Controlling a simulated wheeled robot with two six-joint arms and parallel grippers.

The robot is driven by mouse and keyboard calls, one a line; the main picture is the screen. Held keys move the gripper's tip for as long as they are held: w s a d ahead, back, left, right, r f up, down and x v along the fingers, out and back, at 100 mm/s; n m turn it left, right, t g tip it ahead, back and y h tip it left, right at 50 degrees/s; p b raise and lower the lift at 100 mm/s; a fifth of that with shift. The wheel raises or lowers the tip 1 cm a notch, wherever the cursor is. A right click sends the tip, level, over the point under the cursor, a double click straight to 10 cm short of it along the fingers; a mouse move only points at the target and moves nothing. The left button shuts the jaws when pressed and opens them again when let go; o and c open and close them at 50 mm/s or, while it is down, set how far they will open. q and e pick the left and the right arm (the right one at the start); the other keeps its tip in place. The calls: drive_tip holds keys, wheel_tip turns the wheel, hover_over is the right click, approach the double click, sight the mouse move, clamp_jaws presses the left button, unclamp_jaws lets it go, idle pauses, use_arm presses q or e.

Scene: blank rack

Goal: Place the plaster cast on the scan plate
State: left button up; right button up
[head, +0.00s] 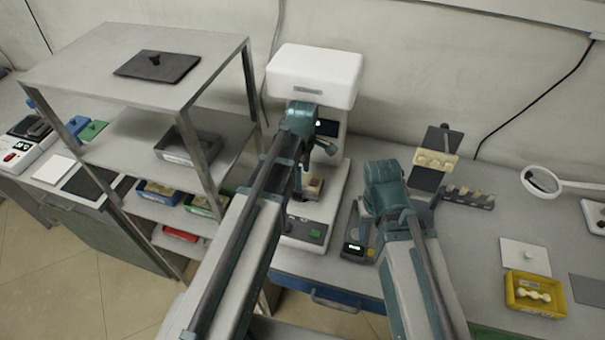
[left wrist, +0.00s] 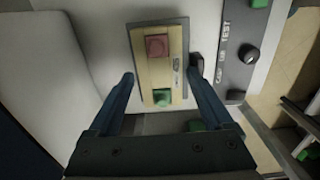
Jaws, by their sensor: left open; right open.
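A cream piece with bumps along its top (head: 437,160), which looks like plaster, sits against a dark upright panel at the back right. A pale yellow slab (left wrist: 153,75) with a red block and a green block lies on a grey plate (left wrist: 134,40); it also shows on the white machine's base in the head view (head: 313,188). I cannot tell for sure which is the plaster cast or the scan plate. My left gripper (left wrist: 162,76) is open, its fingers either side of the slab in the picture, with gaps. My right gripper (head: 388,188) is open near the counter's middle, fingers mostly hidden.
The white machine (head: 314,72) overhangs its base. A grey metal shelf (head: 180,97) stands close on the left. A row holder with several pieces (head: 468,197), a yellow bin (head: 535,307) and a magnifier (head: 541,181) stand right. A small device (head: 355,249) is near the front edge.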

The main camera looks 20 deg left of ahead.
use_arm(q)
wheel_tip(320, 180, up, 11)
drive_tip(key=p, duration=1)
drive_tip(key=s+d+m, duration=0.5)
drive_tip(key=s+m, duration=0.2)
drive_tip(key=m, duration=0.3)
drive_tip(key=s+d+m+y, duration=0.1)
drive_tip(key=s+d+m, duration=0.4)
drive_tip(key=m, duration=0.6)
drive_tip(key=shift+s+d, duration=0.25)
drive_tip(key=shift+s, duration=0.9)
use_arm(e)
wheel_tip(320, 180, up, 11)
drive_tip(key=shift+f, duration=0.15)
use_arm(q)
drive_tip(key=shift+f, duration=0.1)
wheel_tip(320, 180, down, 4)
drive_tip(key=b, duration=0.4)
use_arm(e)
wheel_tip(320, 180, down, 4)
use_arm(q)
drive_tip(key=shift+c, duration=0.3)
use_arm(e)
drive_tip(key=shift+c, duration=0.3)
